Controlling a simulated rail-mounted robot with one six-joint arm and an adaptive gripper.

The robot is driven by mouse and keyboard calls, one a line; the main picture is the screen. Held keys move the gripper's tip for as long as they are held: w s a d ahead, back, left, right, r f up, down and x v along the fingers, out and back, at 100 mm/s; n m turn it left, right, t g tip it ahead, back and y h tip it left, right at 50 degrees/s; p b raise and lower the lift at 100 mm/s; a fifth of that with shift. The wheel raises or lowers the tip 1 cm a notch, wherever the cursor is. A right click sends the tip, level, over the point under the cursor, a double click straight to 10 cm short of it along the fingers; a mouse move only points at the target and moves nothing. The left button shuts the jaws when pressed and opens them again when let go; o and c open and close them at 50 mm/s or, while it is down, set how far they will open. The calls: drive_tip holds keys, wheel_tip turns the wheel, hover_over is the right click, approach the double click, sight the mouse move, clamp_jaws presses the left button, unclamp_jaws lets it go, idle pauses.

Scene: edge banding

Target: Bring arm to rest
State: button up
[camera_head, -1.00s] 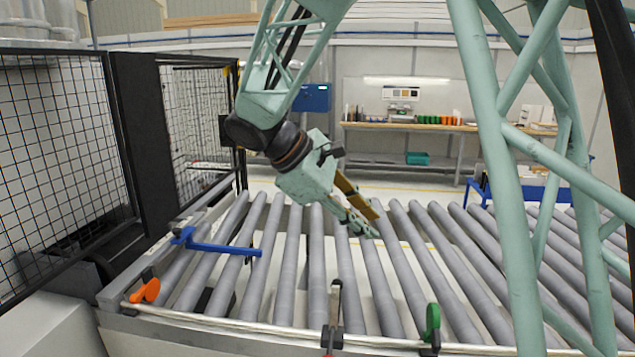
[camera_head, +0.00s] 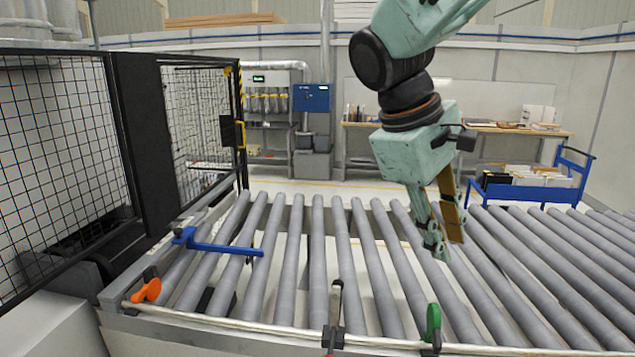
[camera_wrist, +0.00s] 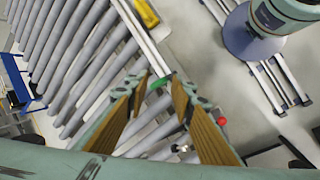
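My gripper (camera_head: 440,240) hangs from my arm above the right-middle part of the roller conveyor (camera_head: 300,260) in the head view. Its fingers point down and nothing is between them. In the wrist view my gripper (camera_wrist: 165,85) shows two tan-padded fingers spread apart, with a gap between the tips. The rollers and the conveyor's side rail lie below them.
A blue lever (camera_head: 215,246), an orange handle (camera_head: 146,290) and a green handle (camera_head: 433,322) sit on the conveyor. A black mesh fence (camera_head: 60,170) stands at left. A blue cart (camera_head: 530,192) and a workbench (camera_head: 365,127) are behind. Most rollers are bare.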

drive_tip(key=s+f+m+t+y, duration=0.1)
drive_tip(key=s+m, duration=0.3)
drive_tip(key=s, duration=0.9)
drive_tip(key=s+a+f+m+t+y+b, duration=0.1)
drive_tip(key=s+f+m+y, duration=0.1)
drive_tip(key=s, duration=1)
drive_tip(key=shift+s+f+m+t+y, duration=0.4)
drive_tip(key=shift+m+y, duration=0.3)
drive_tip(key=shift+m, duration=0.2)
